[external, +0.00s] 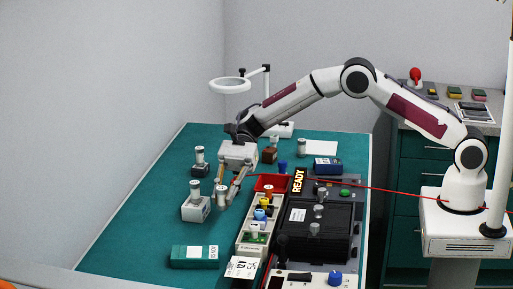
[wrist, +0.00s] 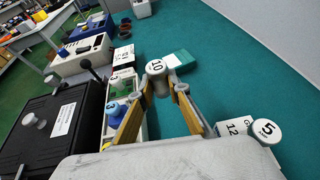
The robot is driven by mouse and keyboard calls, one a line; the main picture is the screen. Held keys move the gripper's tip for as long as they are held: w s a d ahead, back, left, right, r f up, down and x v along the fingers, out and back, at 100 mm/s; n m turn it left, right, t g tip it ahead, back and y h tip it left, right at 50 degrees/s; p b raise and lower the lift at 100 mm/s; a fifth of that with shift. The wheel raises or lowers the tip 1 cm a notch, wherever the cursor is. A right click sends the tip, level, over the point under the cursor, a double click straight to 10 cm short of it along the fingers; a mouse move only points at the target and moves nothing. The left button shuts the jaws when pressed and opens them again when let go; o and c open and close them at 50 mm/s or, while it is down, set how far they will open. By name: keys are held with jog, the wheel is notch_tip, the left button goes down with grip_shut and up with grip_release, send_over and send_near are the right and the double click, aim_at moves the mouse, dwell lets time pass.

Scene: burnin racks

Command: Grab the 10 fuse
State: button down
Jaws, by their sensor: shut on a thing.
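The 10 fuse (wrist: 157,67), a metal cylinder with a white cap marked 10, stands between the fingertips of my gripper (wrist: 160,86) in the wrist view. My gripper is shut on it. In the external view my gripper (external: 221,188) points down over the green mat, with the fuse (external: 223,197) at its tips. Whether the fuse's lower end touches anything is hidden. A fuse marked 5 (wrist: 266,130) stands apart at the lower right in the wrist view, on a white block (wrist: 236,128); it also shows in the external view (external: 196,190).
A white strip (external: 252,235) with coloured parts and a black rack (external: 318,232) stand right of my gripper. A red bin (external: 271,182) is behind the strip. A green box (external: 194,257) lies in front. Another fuse (external: 200,156) stands farther back. The mat's left side (external: 135,225) is clear.

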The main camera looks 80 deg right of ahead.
jog(key=shift+r, duration=0.9)
